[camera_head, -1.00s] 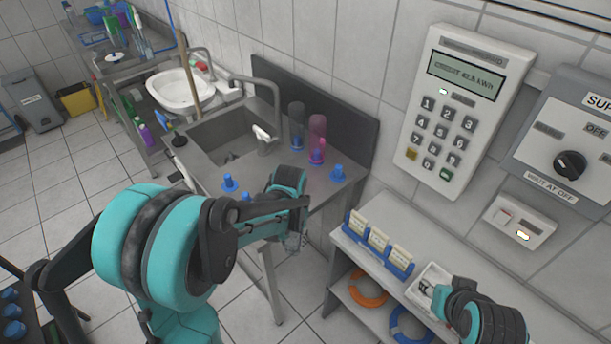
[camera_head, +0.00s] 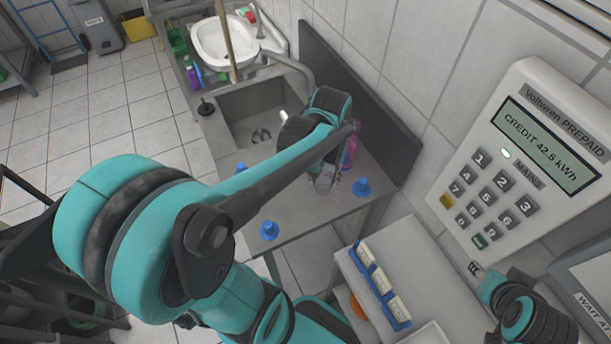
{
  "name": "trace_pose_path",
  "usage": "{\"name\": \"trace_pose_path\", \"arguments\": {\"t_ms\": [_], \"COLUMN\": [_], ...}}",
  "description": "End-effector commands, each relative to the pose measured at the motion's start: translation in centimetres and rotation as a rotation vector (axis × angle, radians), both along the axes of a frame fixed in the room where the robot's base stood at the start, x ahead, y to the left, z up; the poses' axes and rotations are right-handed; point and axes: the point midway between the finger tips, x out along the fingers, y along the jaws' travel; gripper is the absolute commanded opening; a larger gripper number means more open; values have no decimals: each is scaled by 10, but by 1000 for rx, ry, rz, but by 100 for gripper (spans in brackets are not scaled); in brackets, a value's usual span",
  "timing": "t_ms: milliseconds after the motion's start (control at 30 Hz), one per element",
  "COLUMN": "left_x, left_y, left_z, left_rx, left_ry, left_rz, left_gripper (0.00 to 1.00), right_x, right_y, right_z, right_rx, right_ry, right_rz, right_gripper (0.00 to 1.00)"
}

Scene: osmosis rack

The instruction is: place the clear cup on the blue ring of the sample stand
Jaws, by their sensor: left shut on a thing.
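My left gripper (camera_head: 325,182) is over the metal counter beside the sink, shut on what looks like the clear cup; the cup's outline is mostly hidden by the gripper and wrist. A pink cup (camera_head: 350,150) stands just behind and right of it, partly covered. Blue pegged pieces stand on the counter: one to the right (camera_head: 362,188), one at the near edge (camera_head: 268,231), and one at the left (camera_head: 240,168), partly hidden by my arm. I cannot tell which one is the sample stand's blue ring. My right gripper (camera_head: 474,269) is small at the lower right, below the meter, its jaw opening unclear.
The sink basin (camera_head: 262,112) lies left of the gripper, and a dark backsplash (camera_head: 365,105) rises behind the counter. A shelf (camera_head: 362,262) with a blue card rack (camera_head: 380,285) is at the lower right. A keypad meter (camera_head: 525,150) hangs on the wall.

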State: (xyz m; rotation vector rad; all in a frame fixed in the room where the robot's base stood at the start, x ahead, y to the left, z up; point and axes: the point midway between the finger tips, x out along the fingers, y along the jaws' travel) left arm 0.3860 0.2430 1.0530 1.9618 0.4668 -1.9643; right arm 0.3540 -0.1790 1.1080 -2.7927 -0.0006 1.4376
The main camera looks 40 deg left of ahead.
Motion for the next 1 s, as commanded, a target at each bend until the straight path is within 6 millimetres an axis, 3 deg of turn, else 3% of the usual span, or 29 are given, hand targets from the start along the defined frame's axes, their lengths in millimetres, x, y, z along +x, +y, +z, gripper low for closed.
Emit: {"name": "trace_pose_path", "arguments": {"t_ms": [200, 400, 567, 800, 1000], "left_x": [13, 20, 21, 21, 21], "left_y": [53, 82, 88, 87, 87], "left_z": [-36, -53, -59, -94, -95], "left_rx": [0, 0, 0, 0, 0], "left_ry": [0, 0, 0, 0, 0], "left_rz": [6, 1, -1, -2, -2], "left_gripper": [24, 24, 24, 24, 24], "right_x": [0, 0, 0, 0, 0], "right_y": [0, 0, 0, 0, 0], "right_z": [-19, -27, -29, -44, -42], "right_rx": [0, 0, 0, 0, 0], "right_ry": [0, 0, 0, 0, 0], "right_rz": [0, 0, 0, 0, 0], "right_gripper": [40, 40, 40, 40, 40]}}
